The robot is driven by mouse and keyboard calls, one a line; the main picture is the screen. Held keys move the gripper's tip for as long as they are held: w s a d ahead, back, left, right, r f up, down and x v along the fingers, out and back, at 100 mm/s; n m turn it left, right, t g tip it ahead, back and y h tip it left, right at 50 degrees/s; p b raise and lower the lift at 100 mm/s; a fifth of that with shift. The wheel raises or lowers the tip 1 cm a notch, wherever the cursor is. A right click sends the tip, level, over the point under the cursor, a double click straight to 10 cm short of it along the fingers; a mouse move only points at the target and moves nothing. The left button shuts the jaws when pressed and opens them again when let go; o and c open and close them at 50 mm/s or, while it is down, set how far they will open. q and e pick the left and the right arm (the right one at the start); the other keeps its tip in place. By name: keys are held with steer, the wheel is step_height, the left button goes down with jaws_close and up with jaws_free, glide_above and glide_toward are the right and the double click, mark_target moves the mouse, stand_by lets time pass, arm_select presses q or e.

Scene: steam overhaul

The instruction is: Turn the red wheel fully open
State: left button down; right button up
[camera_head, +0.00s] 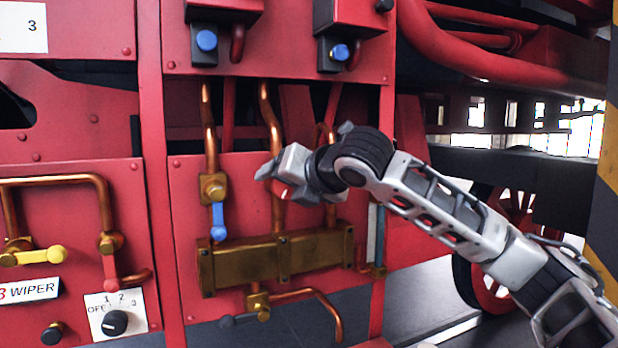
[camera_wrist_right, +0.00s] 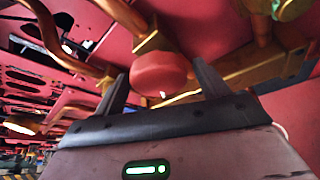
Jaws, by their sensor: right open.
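The red wheel (camera_wrist_right: 158,76) is a rounded red knob in the right wrist view, on a brass fitting with a pipe. My right gripper (camera_head: 269,178) reaches in from the right in front of the copper pipes on the red panel. In the right wrist view its two dark fingers (camera_wrist_right: 161,72) stand apart, one on each side of the wheel. I cannot tell whether they touch it. In the head view the gripper and wrist hide most or all of the wheel. My left gripper is not in view.
Below the gripper runs a brass manifold block (camera_head: 275,257). A blue-handled valve (camera_head: 218,220) is on the pipe to the left. Further left are a yellow lever (camera_head: 42,256) and a black rotary knob (camera_head: 115,322). Boxes with blue buttons (camera_head: 206,40) sit above.

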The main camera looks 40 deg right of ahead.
steer(key=b+v, duration=0.1)
steer(key=v, duration=1.4)
steer(key=shift+a, duration=0.1)
steer(key=w+a+f+m+g+y, duration=0.15)
steer(key=a+f+m, duration=0.35)
steer(key=f, duration=0.7)
steer(key=w+a+f+m+g+y, duration=0.1)
steer(key=w+a+f+m+g, duration=0.2)
steer(key=a+f, duration=0.7)
steer(key=s+f+m+g, duration=0.1)
steer(key=s+f+m, duration=0.25)
steer(key=f, duration=0.45)
steer(key=s+f+m+g, duration=0.1)
steer(key=s+f+m, duration=0.1)
steer(key=f+m, duration=0.45)
steer(key=s+d+f+m+g+h, duration=0.2)
steer(key=s+f+m+g, duration=0.2)
steer(key=s+f+m, duration=0.85)
steer(key=w+a+f+n+t+y, duration=0.2)
steer(key=a+f+t, duration=0.3)
steer(key=f, duration=0.5)
steer(key=shift+w+n+t, duration=0.2)
steer(key=shift+n+t, duration=0.45)
steer(key=shift+n, duration=0.2)
